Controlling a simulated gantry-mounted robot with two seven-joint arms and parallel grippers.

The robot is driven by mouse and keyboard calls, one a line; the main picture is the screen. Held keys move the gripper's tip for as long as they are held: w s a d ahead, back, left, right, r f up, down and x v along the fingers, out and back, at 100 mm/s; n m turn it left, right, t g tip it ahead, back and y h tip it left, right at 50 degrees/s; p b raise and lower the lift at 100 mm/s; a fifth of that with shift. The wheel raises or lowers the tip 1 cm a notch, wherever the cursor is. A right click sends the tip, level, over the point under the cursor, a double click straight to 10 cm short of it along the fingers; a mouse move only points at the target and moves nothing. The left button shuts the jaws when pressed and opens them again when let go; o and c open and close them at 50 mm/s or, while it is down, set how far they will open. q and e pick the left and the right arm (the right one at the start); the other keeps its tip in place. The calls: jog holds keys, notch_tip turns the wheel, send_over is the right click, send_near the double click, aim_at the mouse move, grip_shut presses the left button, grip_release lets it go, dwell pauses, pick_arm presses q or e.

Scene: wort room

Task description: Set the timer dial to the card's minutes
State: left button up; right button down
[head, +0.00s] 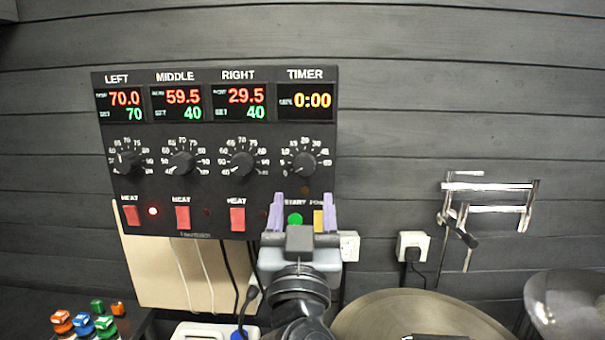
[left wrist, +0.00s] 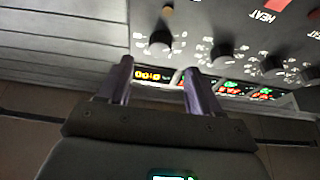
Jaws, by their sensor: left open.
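The timer dial (head: 304,163) is a black knob at the right end of the dark control panel (head: 190,220), under the timer display (head: 305,101), which reads 0:00. The exact setting of its pointer is too small to tell. My left gripper (head: 303,205) is open, its two purple fingers pointing up at the panel just below the dial, either side of the green START button (head: 295,219). In the left wrist view, turned upside down, the dial (left wrist: 160,42) shows beyond the open, empty fingers (left wrist: 158,67). No card can be made out. My right gripper is not in view.
Three more dials, including the right dial (head: 241,164), and red heat switches (head: 237,219) line the panel. A yellow switch (head: 318,221) is beside START. Cables hang below. A wall socket (head: 412,245), metal rack (head: 487,210) and round metal lid (head: 420,318) are to the right.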

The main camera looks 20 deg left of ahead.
aim_at(301, 169)
pick_arm(q)
jog(key=p+x, duration=0.1)
jog(key=x, duration=0.6)
jog(key=shift+w+a+r, duration=0.15)
jog(key=shift+w, duration=0.2)
jog(key=c, duration=1)
jog(key=shift+a+r+m+h+p, duration=0.1)
jog(key=shift+m+h+p, duration=0.25)
jog(key=shift+m+p, duration=0.35)
jog(key=shift+a+r+m+h+p, duration=0.1)
jog(key=shift+m+h+p, duration=0.25)
jog(key=shift+m+p, duration=0.3)
jog(key=shift+c, duration=0.2)
jog(key=m+h+p, duration=0.1)
jog(key=m+p, duration=0.2)
jog(key=m+h+p, duration=0.2)
jog(key=m+p, duration=0.1)
jog(key=m, duration=0.1)
jog(key=m+h+p, duration=0.2)
jog(key=m+p, duration=0.1)
jog(key=shift+s+a+r+m, duration=0.15)
jog(key=shift+a+r+m, duration=0.1)
jog(key=shift+m, duration=0.1)
jog(key=shift+f+m+g+h+p, duration=0.15)
jog(key=shift+m+g+h+p, duration=0.4)
jog(key=shift+m+p, duration=0.85)
jog(key=o, duration=1)
